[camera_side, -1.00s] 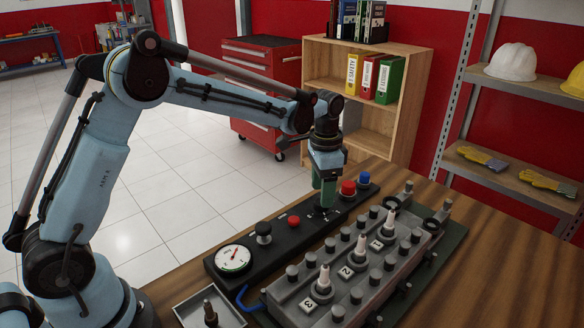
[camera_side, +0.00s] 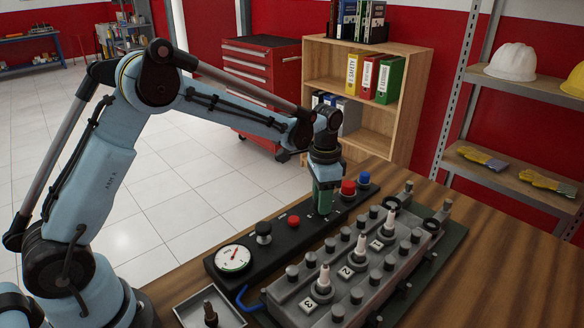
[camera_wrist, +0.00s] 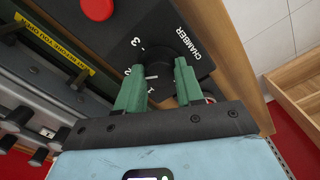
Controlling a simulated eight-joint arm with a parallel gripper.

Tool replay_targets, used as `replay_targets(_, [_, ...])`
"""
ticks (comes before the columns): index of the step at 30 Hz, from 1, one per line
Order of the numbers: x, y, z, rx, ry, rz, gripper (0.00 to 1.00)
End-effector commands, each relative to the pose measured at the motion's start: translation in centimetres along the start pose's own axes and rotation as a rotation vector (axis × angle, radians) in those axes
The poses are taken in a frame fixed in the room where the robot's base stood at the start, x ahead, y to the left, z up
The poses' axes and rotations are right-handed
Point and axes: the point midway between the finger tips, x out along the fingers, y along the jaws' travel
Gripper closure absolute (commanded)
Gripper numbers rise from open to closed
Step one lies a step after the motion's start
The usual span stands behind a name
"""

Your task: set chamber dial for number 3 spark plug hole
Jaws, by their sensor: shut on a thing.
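The chamber dial (camera_wrist: 163,62) is a dark round knob on a black panel, marked CHAMBER, with a 3 and other white marks around it. My gripper (camera_wrist: 159,68) has its green fingers on either side of the knob, shut on it. A white line shows between the fingers, but I cannot tell which number it points to. In the side view my gripper (camera_side: 324,208) reaches down onto the panel and hides the dial. The grey engine head (camera_side: 372,268) has white spark plugs at labels 1, 2 and 3; the number 3 label (camera_side: 308,305) is nearest.
The control panel (camera_side: 268,262) also carries a round gauge (camera_side: 233,258), a black knob (camera_side: 264,232), a small red button (camera_side: 294,221), and red and blue knobs close behind my gripper. A grey tray (camera_side: 187,308) with a dark part stands at the front.

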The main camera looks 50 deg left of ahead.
Motion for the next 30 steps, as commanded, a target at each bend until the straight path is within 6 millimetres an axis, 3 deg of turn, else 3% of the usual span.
replay_targets(14, [-0.04, -0.02, -0.01, 0.146, 0.0, -0.001, 0.94])
replay_targets(30, [-0.05, 0.0, -0.03, 0.64, 0.0, -0.001, 0.94])
